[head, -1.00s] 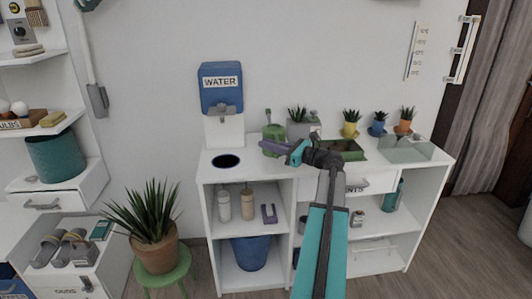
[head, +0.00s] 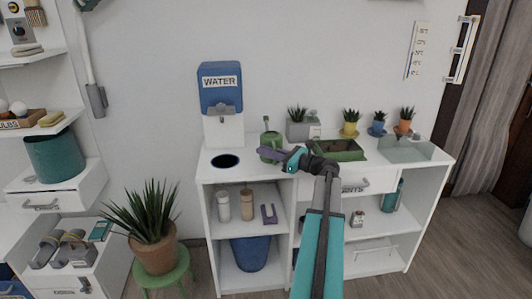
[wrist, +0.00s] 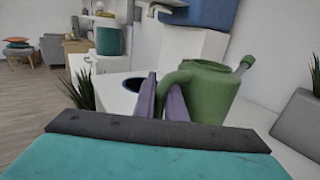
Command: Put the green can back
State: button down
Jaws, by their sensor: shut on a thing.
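The green can (head: 269,141) is a small watering can at the top of the white shelf desk (head: 247,178), right of the round dark hole (head: 226,161) in the desk top. It looks upright. My gripper (head: 265,154) reaches it from the right, its purple fingers in front of the can. In the wrist view the fingers (wrist: 162,98) are on either side of the can's handle, shut on it, with the can's body (wrist: 211,92) just beyond. I cannot tell whether the can's base touches the desk top.
A blue water dispenser (head: 221,88) stands behind the hole. A grey planter (head: 299,129) is close behind the can, and a green tray (head: 340,150) lies to its right. Several small potted plants line the back. Free desk top shows around the hole.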

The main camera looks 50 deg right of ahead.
jog(key=c, duration=1.8)
grip_release()
jog(key=shift+f, duration=0.1)
jog(key=shift+s, duration=0.2)
jog(key=v, duration=1.1)
jog(key=shift+s+d+p, duration=0.1)
jog(key=shift+s+p, duration=0.25)
jog(key=shift+p, duration=0.05)
